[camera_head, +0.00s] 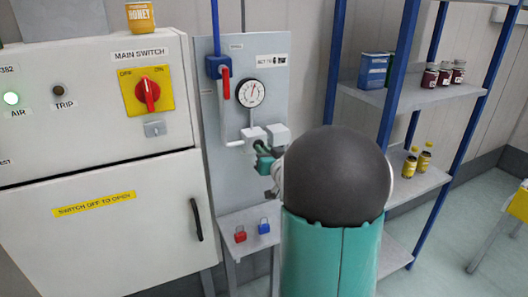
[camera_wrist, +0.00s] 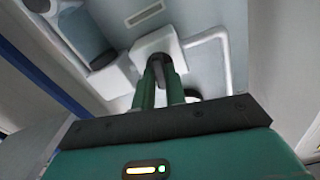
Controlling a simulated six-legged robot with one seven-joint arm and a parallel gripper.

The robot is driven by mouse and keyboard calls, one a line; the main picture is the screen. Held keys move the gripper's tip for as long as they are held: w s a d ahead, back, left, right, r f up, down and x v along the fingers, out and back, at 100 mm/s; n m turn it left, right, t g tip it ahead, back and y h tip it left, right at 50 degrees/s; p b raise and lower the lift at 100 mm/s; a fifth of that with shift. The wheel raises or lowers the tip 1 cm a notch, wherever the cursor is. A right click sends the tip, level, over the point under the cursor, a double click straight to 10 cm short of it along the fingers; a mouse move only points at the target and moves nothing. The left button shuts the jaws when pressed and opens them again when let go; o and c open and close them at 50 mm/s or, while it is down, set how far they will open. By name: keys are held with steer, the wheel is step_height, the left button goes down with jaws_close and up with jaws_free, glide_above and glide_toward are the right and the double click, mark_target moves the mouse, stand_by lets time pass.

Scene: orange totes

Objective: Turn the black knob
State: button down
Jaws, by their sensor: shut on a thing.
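The black knob (camera_wrist: 158,72) shows in the wrist view as a dark piece between my two green fingers. It sits on a white block (camera_wrist: 168,42) on a grey panel. My gripper (camera_wrist: 159,64) is shut on the knob, with its fingers on either side of it. In the head view my gripper (camera_head: 261,148) reaches the white block (camera_head: 254,136) below a round gauge (camera_head: 251,93). There the knob is hidden by my fingers, and my arm covers the area to the lower right. How far the knob is turned cannot be told.
A red lever (camera_head: 226,83) and blue valve (camera_head: 216,66) are left of the gauge. A cabinet with a red main switch (camera_head: 147,91) stands at left. Red and blue padlocks (camera_head: 240,236) are below. A blue-posted shelf (camera_head: 440,95) with jars and bottles stands at right.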

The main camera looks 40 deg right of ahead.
steer(key=c, duration=1.4)
jaws_free()
steer(key=shift+c, duration=0.2)
steer(key=shift+s, duration=0.1)
steer(key=v, duration=1.3)
steer(key=shift+s+a, duration=0.15)
steer(key=shift+s, duration=0.15)
steer(key=w+a+r+n+g, duration=0.1)
steer(key=a+g, duration=0.5)
steer(key=a, duration=0.9)
steer(key=s+a+f+n+g+y, duration=0.1)
steer(key=s+a+n+g+y, duration=0.1)
steer(key=s+a, duration=0.4)
steer(key=s+a+f+n+g+y, duration=0.1)
steer(key=s+a, duration=0.4)
steer(key=a, duration=0.6)
steer(key=n+g+y, duration=0.1)
steer(key=g+y, duration=0.1)
steer(key=shift+s+a+n+g, duration=0.2)
steer(key=shift+s+n+g, duration=0.1)
steer(key=shift+s+g, duration=0.1)
